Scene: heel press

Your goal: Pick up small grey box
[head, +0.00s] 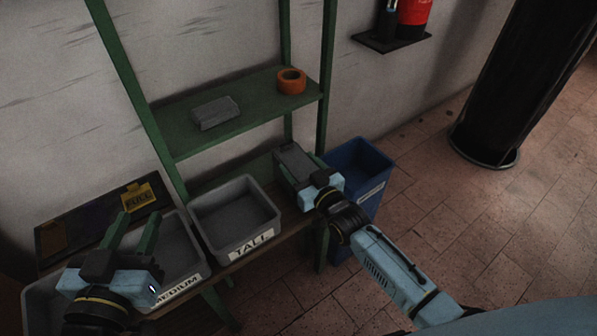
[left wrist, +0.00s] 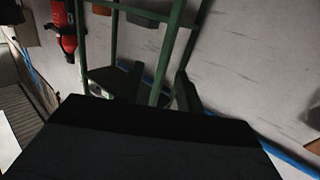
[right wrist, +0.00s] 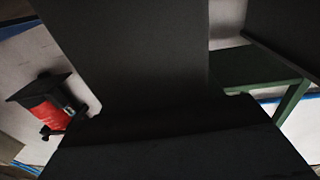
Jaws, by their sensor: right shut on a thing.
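My right gripper (head: 298,169) is shut on a grey box (head: 294,158), held between its green fingers to the right of the TALL bin and beside the blue bin. A dark surface, likely this box, fills much of the right wrist view (right wrist: 140,50). Another small grey box (head: 215,112) lies on the green shelf (head: 190,141), apart from both grippers. My left gripper (head: 132,232) is open and empty, its green fingers spread above the MEDIUM bin (head: 180,287).
The grey TALL bin (head: 253,243) stands beside the MEDIUM bin. A blue bin (head: 372,185) stands at right. An orange ring-shaped roll (head: 291,81) sits on the shelf. Green rack posts (head: 328,45) rise near my right gripper. A black column (head: 510,90) stands on open floor at right.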

